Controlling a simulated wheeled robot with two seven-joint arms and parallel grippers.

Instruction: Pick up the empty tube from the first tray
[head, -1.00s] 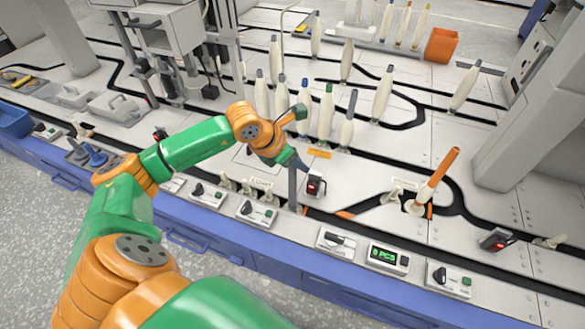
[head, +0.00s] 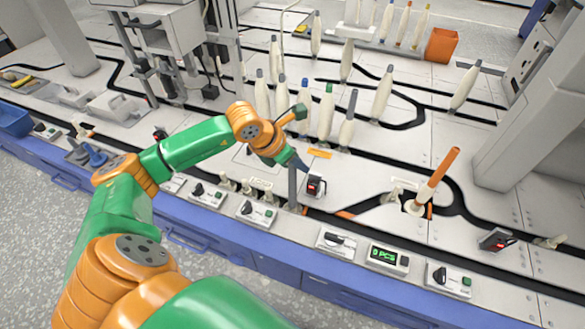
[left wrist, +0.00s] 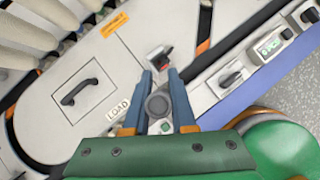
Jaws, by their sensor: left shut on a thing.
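A grey empty tube (head: 292,187) stands upright below my left gripper (head: 290,163) in the head view, near the front edge of the line. In the left wrist view the tube (left wrist: 158,103) shows end-on between the two fingers of the left gripper (left wrist: 161,82), which are shut on it. Whether its foot touches a tray is hidden from me. An orange tube (head: 437,172) stands tilted in the picture on a pale tray (head: 415,207) further right. My right gripper is not in view.
A small black device with a red light (head: 315,186) is just right of the held tube. Several full bobbins, such as a green-tipped one (head: 326,113), stand behind. Control boxes, one with a green display (head: 388,258), line the front edge. An orange bin (head: 441,45) is at the back.

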